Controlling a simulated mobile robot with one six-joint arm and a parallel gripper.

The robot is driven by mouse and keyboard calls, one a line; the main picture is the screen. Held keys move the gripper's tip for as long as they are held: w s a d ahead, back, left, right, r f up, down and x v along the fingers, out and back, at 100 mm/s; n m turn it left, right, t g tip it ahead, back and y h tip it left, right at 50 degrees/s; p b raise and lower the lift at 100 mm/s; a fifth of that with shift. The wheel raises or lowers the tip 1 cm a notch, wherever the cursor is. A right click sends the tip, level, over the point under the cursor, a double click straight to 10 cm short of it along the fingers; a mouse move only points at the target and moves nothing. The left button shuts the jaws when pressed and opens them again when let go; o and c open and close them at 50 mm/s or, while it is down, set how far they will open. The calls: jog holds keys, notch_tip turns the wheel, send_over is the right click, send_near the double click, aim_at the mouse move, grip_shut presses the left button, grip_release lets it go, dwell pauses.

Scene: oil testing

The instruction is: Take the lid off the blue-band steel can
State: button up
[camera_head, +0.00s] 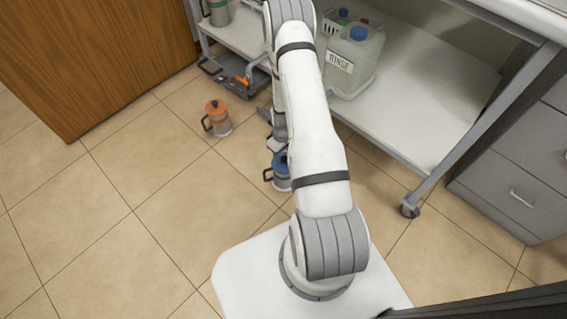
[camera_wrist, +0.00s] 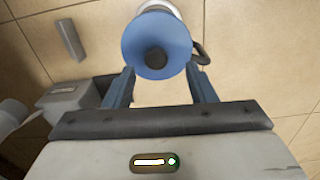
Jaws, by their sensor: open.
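The blue-band steel can (camera_head: 279,182) stands on the tiled floor, partly behind my arm, with a dark handle on its left side and a blue lid (camera_head: 280,160) on top. In the wrist view the round blue lid (camera_wrist: 135,42) with its dark centre knob (camera_wrist: 156,57) faces the camera. The can's dark handle (camera_wrist: 203,53) shows at the right. My gripper (camera_wrist: 160,72) is open and empty. Its fingertips lie on either side of the lid's near edge in the picture; whether they touch it I cannot tell. The head view mostly hides the gripper behind my arm.
An orange-topped can (camera_head: 217,117) stands on the floor to the left. Grey drawers (camera_head: 515,155) stand at right, a wooden cabinet (camera_head: 90,60) at left. Left floor is clear.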

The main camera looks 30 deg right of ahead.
aim_at(284, 158)
jog(key=f, duration=0.1)
jog(key=f+b, duration=0.1)
jog(key=f, duration=0.1)
jog(key=f+b, duration=0.1)
jog(key=f, duration=0.1)
jog(key=shift+d, duration=0.25)
jog(key=shift+r, duration=0.15)
jog(key=shift+s, duration=0.1)
jog(key=c, duration=1.1)
